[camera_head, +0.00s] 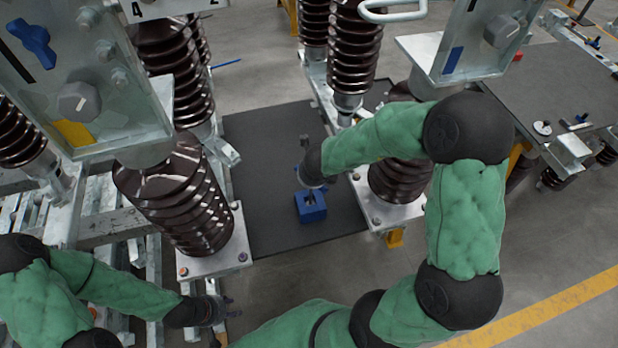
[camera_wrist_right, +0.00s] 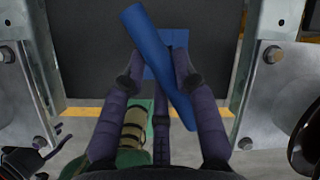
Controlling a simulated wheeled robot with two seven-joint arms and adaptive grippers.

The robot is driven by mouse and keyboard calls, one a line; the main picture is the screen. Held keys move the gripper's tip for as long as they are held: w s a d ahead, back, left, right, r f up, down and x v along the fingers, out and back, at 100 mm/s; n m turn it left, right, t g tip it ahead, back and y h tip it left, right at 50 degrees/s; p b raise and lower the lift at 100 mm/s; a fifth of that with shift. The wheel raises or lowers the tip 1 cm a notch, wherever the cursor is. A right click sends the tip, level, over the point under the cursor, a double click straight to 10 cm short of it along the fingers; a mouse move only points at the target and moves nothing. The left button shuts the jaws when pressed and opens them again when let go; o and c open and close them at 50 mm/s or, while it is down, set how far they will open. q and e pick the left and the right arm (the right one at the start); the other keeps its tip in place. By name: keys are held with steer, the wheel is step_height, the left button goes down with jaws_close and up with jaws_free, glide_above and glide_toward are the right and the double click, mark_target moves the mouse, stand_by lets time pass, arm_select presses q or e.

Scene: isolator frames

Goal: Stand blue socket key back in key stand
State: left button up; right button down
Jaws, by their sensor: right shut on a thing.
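The blue key stand (camera_head: 312,215), a small block with a dark hole in its top, sits on the dark mat (camera_head: 270,232). The blue socket key (camera_wrist_right: 150,40) is a long tube slanting between the fingers of my right gripper (camera_wrist_right: 153,75) in the right wrist view. That gripper is shut on it. Part of the stand (camera_wrist_right: 179,39) shows behind the key there. In the head view my right gripper (camera_head: 309,170) is just above the stand; the key is not clearly visible there. My left gripper (camera_head: 229,306) is open and empty at the lower left.
Brown ribbed insulators (camera_head: 178,198) on metal base plates (camera_head: 213,256) stand left and right of the mat. Steel plates with large bolts (camera_head: 78,101) rise at upper left and upper right. The mat around the stand is mostly clear. A dark table (camera_head: 560,85) is at right.

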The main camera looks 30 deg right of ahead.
steer(key=shift+f+b, duration=0.7)
steer(key=shift+f, duration=0.3)
steer(key=c, duration=0.9)
jaws_free()
steer(key=shift+r, duration=0.1)
steer(key=v, duration=1.2)
